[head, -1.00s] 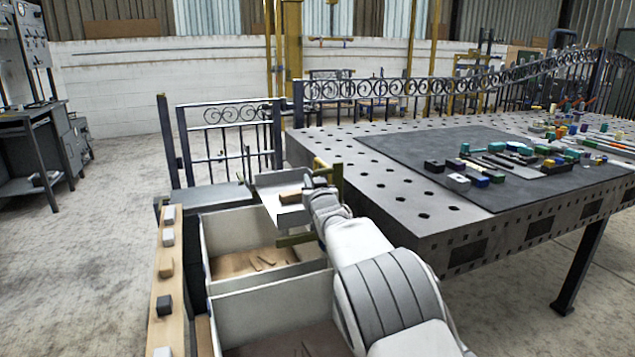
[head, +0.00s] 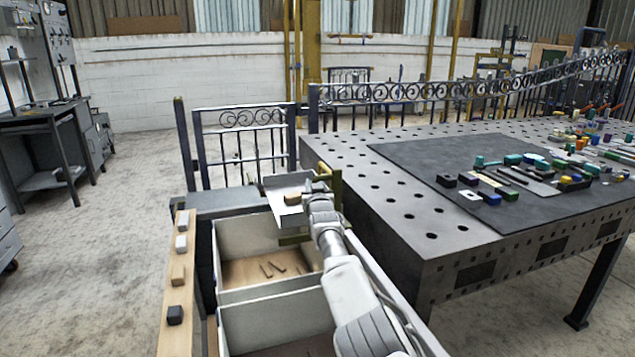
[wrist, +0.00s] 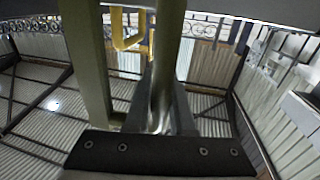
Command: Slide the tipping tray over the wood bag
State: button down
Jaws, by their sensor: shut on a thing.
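The tipping tray (head: 284,216) is a shallow pale grey tray with a small brown wood block (head: 293,198) in it, in the head view. It hangs beside an olive frame with a yellow bar (head: 324,169), over the back right part of the far pale open container (head: 235,236). That container has loose wood pieces on its floor and looks like the wood bag. My gripper (head: 320,190) is at the tray's right side, shut on the tray's handle; its fingertips are partly hidden. The wrist view shows an upright bar (wrist: 168,60) close up and an olive post (wrist: 85,60).
A second pale container (head: 270,322) stands nearer. A wooden ledge with several small blocks (head: 178,275) runs along the left. The perforated steel table (head: 400,215) is close on the right of my arm. A scrollwork gate (head: 245,140) stands behind. The floor at left is open.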

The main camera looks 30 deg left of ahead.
jog(key=shift+w+d+r, duration=0.15)
jog(key=shift+w+r, duration=0.05)
jog(key=shift+r, duration=0.05)
jog(key=c, duration=0.9)
grip_release()
jog(key=shift+f, duration=0.15)
jog(key=shift+o, duration=0.7)
jog(key=shift+s+f, duration=0.1)
jog(key=shift+a, duration=0.2)
jog(key=shift+d, duration=0.1)
